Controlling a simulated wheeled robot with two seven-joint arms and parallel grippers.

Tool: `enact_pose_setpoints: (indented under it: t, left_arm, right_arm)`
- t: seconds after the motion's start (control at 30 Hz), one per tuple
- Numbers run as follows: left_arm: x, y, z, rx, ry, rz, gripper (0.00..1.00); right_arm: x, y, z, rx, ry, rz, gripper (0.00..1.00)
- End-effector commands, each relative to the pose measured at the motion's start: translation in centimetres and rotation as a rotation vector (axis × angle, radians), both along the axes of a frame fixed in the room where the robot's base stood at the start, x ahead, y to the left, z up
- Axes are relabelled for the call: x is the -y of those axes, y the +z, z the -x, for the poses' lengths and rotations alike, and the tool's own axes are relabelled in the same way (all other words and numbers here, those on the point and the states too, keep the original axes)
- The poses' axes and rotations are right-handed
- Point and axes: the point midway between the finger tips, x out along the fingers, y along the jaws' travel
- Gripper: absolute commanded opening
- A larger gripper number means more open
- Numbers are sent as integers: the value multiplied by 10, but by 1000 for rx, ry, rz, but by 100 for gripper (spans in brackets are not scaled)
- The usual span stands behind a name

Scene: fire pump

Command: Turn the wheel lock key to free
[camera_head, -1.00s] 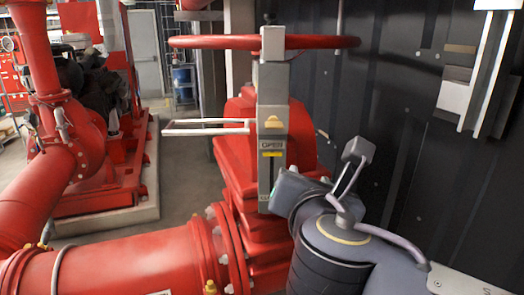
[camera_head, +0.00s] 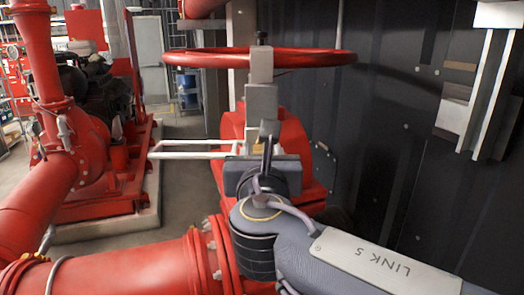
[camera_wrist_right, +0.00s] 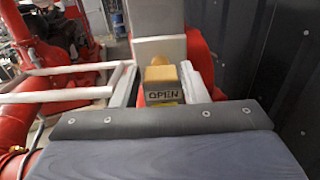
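The wheel lock is a grey upright housing (camera_head: 262,100) below the red handwheel (camera_head: 190,59). In the right wrist view its key (camera_wrist_right: 160,74) is a small tan-yellow block above a plate marked "OPEN" (camera_wrist_right: 163,95). My right gripper (camera_wrist_right: 158,84) is open, with one pale finger on each side of the key and plate. I cannot tell whether the fingers touch them. In the head view my right gripper (camera_head: 256,158) is in front of the housing, and my wrist hides most of the key. My left gripper is not in view.
Pale bars (camera_head: 190,149) stick out to the left of the lock, close to my gripper's left finger. A red pipe (camera_head: 130,268) runs along the lower left. A dark ribbed wall (camera_head: 400,130) stands on the right. Grey floor (camera_head: 185,185) shows behind.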

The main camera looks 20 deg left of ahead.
Motion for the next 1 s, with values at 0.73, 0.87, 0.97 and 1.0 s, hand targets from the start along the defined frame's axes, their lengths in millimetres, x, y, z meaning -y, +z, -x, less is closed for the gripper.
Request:
enact_pose_setpoints:
  t: [0.73, 0.87, 0.97, 1.0]
  left_arm:
    - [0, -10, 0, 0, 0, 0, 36]
    - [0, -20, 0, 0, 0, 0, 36]
    - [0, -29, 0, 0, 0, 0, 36]
    - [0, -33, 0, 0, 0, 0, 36]
  right_arm:
    - [1, -2, 0, -18, -2, -68, 8]
    - [1, -4, 0, -41, -1, -144, 8]
    - [1, -4, 0, -63, -1, -221, 8]
    - [1, -4, 0, -72, -2, -256, 8]
